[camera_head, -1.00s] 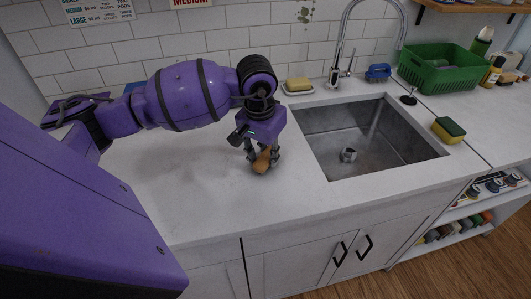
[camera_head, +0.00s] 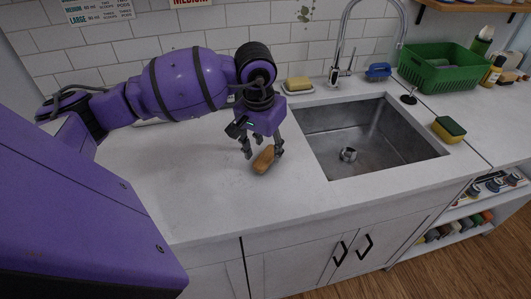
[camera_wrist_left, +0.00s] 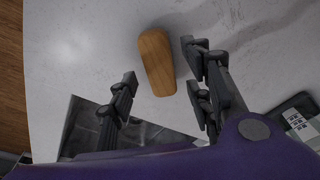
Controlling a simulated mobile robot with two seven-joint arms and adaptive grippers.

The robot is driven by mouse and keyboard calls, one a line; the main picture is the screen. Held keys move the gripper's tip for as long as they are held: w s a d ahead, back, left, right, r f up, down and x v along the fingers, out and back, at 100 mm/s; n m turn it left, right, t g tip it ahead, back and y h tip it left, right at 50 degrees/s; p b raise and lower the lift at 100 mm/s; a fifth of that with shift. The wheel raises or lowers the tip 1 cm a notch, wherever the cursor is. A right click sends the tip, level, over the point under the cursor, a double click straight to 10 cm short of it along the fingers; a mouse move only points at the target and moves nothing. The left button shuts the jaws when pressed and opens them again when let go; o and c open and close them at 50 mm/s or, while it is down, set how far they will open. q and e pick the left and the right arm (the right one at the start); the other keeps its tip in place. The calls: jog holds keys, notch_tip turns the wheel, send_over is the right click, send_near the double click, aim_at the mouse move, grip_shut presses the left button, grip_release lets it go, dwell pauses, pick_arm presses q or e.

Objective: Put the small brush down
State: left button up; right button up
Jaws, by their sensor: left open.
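The small brush (camera_head: 264,159) shows as a tan wooden block lying on the white counter, left of the sink. In the left wrist view the brush (camera_wrist_left: 157,62) lies just beyond my fingertips, its wooden top facing the camera; any bristles are hidden. My left gripper (camera_head: 263,152) is open and sits low over the counter at the brush. Its fingers (camera_wrist_left: 160,85) are spread apart with nothing held between them. My right gripper is not in view.
The sink (camera_head: 365,135) is right of the gripper, with a faucet (camera_head: 343,50) behind it. A soap bar (camera_head: 299,84), blue brush (camera_head: 378,71), green basket (camera_head: 440,66) and sponge (camera_head: 448,129) stand around it. The counter at left is clear.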

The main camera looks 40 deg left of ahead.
aim_at(262, 160)
pick_arm(q)
notch_tip(262, 160, up, 10)
jog(key=s, duration=0.1)
jog(key=shift+s+f, duration=0.15)
jog(key=shift+s, duration=0.15)
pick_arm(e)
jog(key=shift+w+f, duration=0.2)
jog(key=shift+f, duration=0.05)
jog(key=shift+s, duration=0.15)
